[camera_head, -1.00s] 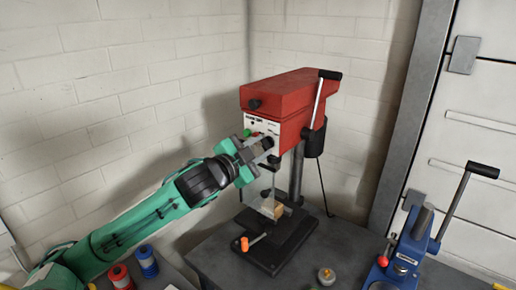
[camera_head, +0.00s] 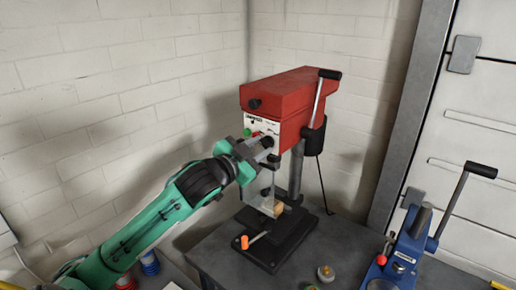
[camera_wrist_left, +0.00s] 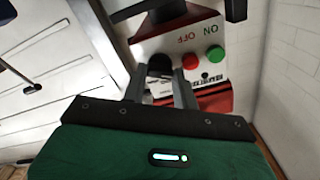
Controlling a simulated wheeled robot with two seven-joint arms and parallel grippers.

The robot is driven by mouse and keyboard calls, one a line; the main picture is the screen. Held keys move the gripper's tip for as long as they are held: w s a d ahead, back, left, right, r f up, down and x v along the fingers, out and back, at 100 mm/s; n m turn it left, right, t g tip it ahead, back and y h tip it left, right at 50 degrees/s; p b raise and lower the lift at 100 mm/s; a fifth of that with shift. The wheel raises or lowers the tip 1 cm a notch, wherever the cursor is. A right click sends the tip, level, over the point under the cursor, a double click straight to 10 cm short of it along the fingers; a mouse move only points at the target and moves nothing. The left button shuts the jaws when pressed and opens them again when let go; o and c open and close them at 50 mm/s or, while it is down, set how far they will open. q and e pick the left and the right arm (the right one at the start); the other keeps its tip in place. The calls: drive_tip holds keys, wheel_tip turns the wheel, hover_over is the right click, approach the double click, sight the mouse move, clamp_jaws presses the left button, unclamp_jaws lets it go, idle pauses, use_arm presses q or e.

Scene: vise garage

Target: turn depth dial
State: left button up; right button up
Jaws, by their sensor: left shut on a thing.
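The red drill press (camera_head: 285,97) stands on the dark bench, with a white front panel carrying a green button (camera_wrist_left: 215,54) and a red button (camera_wrist_left: 190,60). A black dial (camera_wrist_left: 159,66) sits on this panel beside the red button in the left wrist view. My left gripper (camera_head: 265,145) reaches the panel from the left. Its two grey fingers are shut on the dial, one on each side. In the head view the fingers mostly hide the dial.
The press's feed lever (camera_head: 319,100) rises at its right side. A clear guard and a small wooden block (camera_head: 275,210) are below the head. A blue lever tool (camera_head: 408,250) stands at the right. Small round parts (camera_head: 326,274) lie at the bench front.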

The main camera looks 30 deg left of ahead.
use_arm(q)
drive_tip(key=shift+f, duration=0.1)
drive_tip(key=o, duration=1)
drive_tip(key=shift+s+a+p, duration=0.2)
drive_tip(key=shift+s+p, duration=1.45)
drive_tip(key=shift+s, duration=0.65)
drive_tip(key=shift+s+a+p, duration=0.2)
drive_tip(key=shift+s+p, duration=1.45)
drive_tip(key=shift+s, duration=0.65)
drive_tip(key=shift+s+a+p, duration=0.2)
drive_tip(key=shift+s+p, duration=1.45)
drive_tip(key=shift+s, duration=0.65)
